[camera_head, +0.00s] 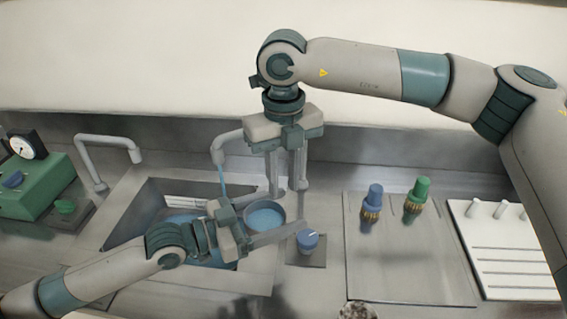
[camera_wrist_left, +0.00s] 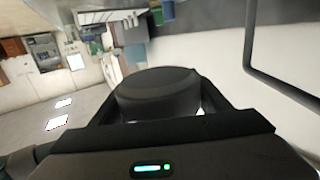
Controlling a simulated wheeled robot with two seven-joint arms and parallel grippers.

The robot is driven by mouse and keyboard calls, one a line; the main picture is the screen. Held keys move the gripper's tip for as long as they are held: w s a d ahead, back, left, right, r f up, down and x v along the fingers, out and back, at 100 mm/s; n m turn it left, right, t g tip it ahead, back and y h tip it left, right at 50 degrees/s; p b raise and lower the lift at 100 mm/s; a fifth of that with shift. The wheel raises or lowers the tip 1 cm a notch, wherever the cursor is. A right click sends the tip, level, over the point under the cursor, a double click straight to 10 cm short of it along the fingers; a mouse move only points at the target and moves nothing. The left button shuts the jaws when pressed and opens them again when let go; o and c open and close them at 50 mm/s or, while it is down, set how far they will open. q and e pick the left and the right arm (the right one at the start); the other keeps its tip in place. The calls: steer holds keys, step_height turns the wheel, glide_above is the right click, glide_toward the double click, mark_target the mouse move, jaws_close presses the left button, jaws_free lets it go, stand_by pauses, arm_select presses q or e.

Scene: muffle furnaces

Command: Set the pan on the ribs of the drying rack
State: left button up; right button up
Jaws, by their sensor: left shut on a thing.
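The round grey pan (camera_head: 281,216), with blue inside, is between the fingers of my left gripper (camera_head: 283,217) at the right edge of the sink. In the left wrist view the pan (camera_wrist_left: 155,90) is a dark, rounded body with a finger on each side; my left gripper is shut on it. My right gripper (camera_head: 290,190) points down just behind and above the pan, fingers apart and nothing between them. The white drying rack (camera_head: 515,282), with ribs and upright pegs, is at the far right, its ribs empty.
The sink (camera_head: 130,225) holds blue water. A faucet (camera_head: 217,150) runs a blue stream.

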mark_target(283, 208)
steer(key=shift+f, duration=3.1)
jaws_close()
arm_select(q)
steer(key=o, duration=1.2)
steer(key=shift+c, duration=0.2)
steer(key=shift+v, duration=6)
